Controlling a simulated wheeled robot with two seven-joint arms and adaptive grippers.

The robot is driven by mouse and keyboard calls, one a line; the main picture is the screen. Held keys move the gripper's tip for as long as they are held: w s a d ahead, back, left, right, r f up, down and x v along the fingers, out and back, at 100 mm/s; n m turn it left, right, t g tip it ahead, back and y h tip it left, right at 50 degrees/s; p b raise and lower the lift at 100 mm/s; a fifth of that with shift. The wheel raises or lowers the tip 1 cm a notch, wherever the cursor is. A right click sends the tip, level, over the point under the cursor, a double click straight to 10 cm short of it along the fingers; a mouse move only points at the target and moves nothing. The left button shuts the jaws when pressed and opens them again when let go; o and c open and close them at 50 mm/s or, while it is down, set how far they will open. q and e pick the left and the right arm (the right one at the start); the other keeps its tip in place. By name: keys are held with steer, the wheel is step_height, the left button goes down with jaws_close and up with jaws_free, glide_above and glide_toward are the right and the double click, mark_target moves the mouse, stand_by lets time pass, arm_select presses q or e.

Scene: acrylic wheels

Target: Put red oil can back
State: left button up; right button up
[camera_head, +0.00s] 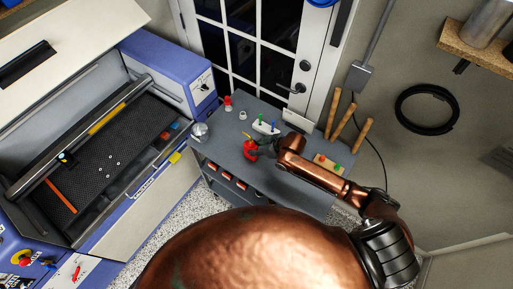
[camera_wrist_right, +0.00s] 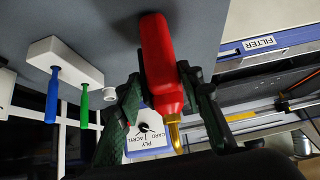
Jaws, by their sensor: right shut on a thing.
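The red oil can (camera_head: 250,150) is at the grey cart top, near its front edge, in the head view. In the right wrist view the red oil can (camera_wrist_right: 161,65) has a red body and a gold spout. My right gripper (camera_head: 262,147) is shut on the can, with a dark green finger on each side of it in the wrist view (camera_wrist_right: 165,100). I cannot tell whether the can's base touches the cart. My left gripper is not in view.
The grey cart (camera_head: 222,150) also holds a red-topped bottle (camera_head: 228,103), a silver can (camera_head: 200,131), a white holder (camera_head: 265,127) with blue and green tools, and a wooden block (camera_head: 328,164). A blue laser machine (camera_head: 110,150) stands to the left.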

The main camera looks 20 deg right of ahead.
steer(key=o, duration=0.3)
steer(key=shift+f, duration=0.15)
steer(key=o, duration=0.5)
steer(key=shift+c, duration=0.2)
steer(key=shift+r, duration=0.25)
steer(key=v, duration=1.2)
steer(key=shift+a, duration=0.1)
